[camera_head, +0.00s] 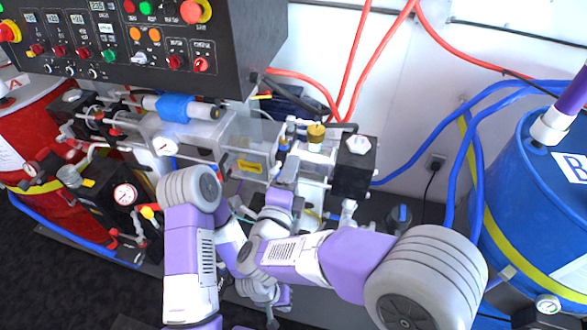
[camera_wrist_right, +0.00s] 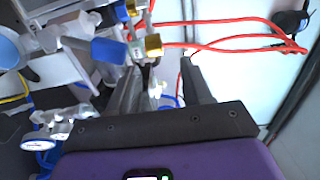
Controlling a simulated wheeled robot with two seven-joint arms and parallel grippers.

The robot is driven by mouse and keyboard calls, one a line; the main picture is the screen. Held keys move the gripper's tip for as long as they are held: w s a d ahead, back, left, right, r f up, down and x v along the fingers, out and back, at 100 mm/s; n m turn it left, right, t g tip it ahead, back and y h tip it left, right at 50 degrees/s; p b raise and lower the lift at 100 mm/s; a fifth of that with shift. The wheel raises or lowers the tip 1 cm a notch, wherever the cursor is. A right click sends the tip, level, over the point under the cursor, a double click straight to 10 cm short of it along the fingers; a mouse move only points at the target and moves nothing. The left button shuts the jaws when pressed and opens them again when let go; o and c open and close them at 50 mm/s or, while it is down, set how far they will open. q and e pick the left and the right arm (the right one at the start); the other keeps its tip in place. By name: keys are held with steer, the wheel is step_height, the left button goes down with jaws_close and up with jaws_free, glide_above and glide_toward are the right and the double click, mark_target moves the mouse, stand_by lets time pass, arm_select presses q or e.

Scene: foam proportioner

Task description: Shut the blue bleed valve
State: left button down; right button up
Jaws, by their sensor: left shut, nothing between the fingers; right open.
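A blue lever handle (camera_wrist_right: 108,51), which looks like the bleed valve's, shows in the right wrist view beside brass fittings (camera_wrist_right: 153,45). It lies just beyond and left of my right gripper (camera_wrist_right: 160,70), whose two fingers are apart with no handle between them. In the head view my right gripper (camera_head: 288,170) is at the middle of the machine, just below a small blue part (camera_head: 283,143), probably the same valve. Whether they touch is unclear. My left gripper (camera_head: 271,316) is low, shut and empty, away from the valve; its tips are partly hard to see.
A black control panel (camera_head: 120,75) overhangs the machine at upper left. A black block with a white hex knob (camera_head: 358,147) stands right of my right gripper. Red hoses (camera_head: 355,70) run behind. A red tank (camera_head: 35,120) and a blue drum (camera_head: 530,190) flank the machine.

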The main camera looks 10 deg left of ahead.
steer(key=shift+s+b, duration=0.6)
steer(key=shift+s, duration=1.65)
steer(key=shift+b, duration=0.3)
